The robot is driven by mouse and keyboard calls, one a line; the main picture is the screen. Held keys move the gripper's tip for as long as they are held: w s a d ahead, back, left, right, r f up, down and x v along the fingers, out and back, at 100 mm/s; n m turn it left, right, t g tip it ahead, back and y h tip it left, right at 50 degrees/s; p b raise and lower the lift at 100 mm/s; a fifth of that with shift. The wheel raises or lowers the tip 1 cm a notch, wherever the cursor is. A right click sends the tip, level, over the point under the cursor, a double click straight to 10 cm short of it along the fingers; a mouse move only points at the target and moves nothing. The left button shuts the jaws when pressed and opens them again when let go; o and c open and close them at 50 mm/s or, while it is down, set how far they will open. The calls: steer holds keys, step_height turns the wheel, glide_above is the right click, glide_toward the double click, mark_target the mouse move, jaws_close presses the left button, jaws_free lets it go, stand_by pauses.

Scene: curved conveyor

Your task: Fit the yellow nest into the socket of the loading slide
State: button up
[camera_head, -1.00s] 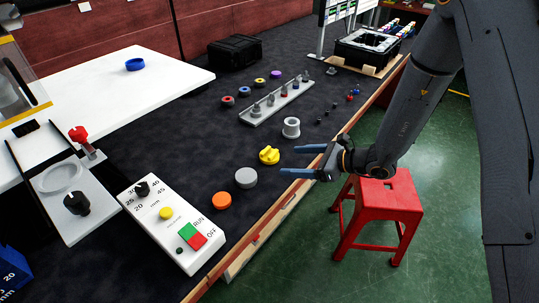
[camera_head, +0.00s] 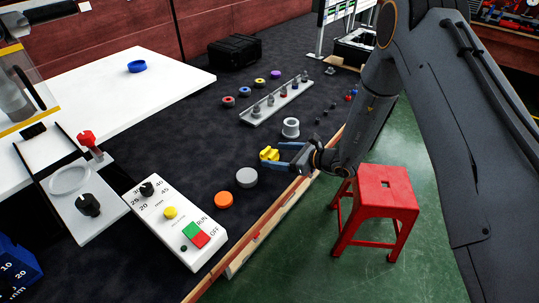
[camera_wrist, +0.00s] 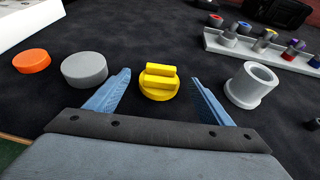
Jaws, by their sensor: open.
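The yellow nest (camera_head: 269,154) is a round piece with a raised bar on top, lying on the dark table top near its front edge. My gripper (camera_head: 279,155) is open at the nest. In the wrist view the nest (camera_wrist: 159,82) shows between the two blue fingers (camera_wrist: 156,92), with dark table visible on both sides of it, so the fingers do not close on it. The loading slide (camera_head: 100,205) is a light plate at the left with a black knob and a red handle. Its round socket (camera_head: 70,179) looks empty.
A grey disc (camera_head: 246,177) and an orange disc (camera_head: 224,200) lie left of the nest; a grey hollow bushing (camera_head: 290,128) stands right of it. The control box (camera_head: 175,222) sits between the discs and the slide. A red stool (camera_head: 385,195) stands on the floor.

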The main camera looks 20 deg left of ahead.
steer(key=c, duration=1.2)
steer(key=shift+o, duration=0.2)
